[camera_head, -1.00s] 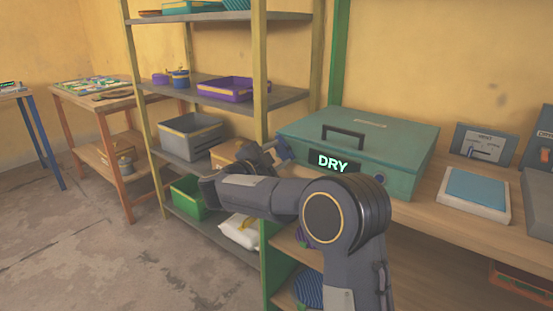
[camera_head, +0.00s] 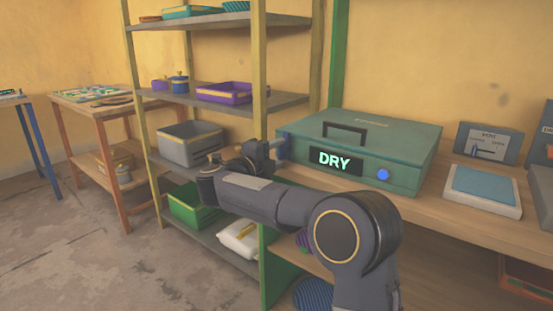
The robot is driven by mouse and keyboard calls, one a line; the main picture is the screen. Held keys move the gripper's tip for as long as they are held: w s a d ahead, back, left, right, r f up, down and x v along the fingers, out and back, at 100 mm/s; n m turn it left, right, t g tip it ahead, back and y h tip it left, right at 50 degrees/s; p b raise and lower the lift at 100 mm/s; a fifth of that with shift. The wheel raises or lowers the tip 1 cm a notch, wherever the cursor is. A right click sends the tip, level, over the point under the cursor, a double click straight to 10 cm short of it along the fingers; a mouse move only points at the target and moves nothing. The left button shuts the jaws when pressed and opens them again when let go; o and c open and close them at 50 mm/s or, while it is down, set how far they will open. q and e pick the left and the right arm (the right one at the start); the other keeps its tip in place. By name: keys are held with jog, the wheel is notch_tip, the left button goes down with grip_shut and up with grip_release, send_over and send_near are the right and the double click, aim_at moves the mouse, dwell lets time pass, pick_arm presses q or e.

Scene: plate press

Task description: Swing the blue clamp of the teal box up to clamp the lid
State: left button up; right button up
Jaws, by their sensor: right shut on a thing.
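The teal box (camera_head: 405,160) stands on the wooden bench with its lid (camera_head: 390,133) down; the lid has a dark handle. A black label reading DRY and a round blue button (camera_head: 383,174) are on its front. The blue clamp (camera_head: 283,135) shows in part at the box's left end, its top near the lid's edge. My right gripper (camera_head: 271,152) is shut on the clamp there; the fingers hide much of it, so its exact seating on the lid cannot be told. My left gripper is out of view.
A shelf rack (camera_head: 215,105) with a grey bin (camera_head: 190,145), a purple tray (camera_head: 235,93) and a green bin (camera_head: 185,205) stands close left of the box. A pale-blue pad (camera_head: 482,187) and a gauge panel (camera_head: 487,143) are to the right on the bench.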

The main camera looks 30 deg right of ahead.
jog(key=shift+f, duration=0.1)
dwell(0.5)
jog(key=o, duration=1)
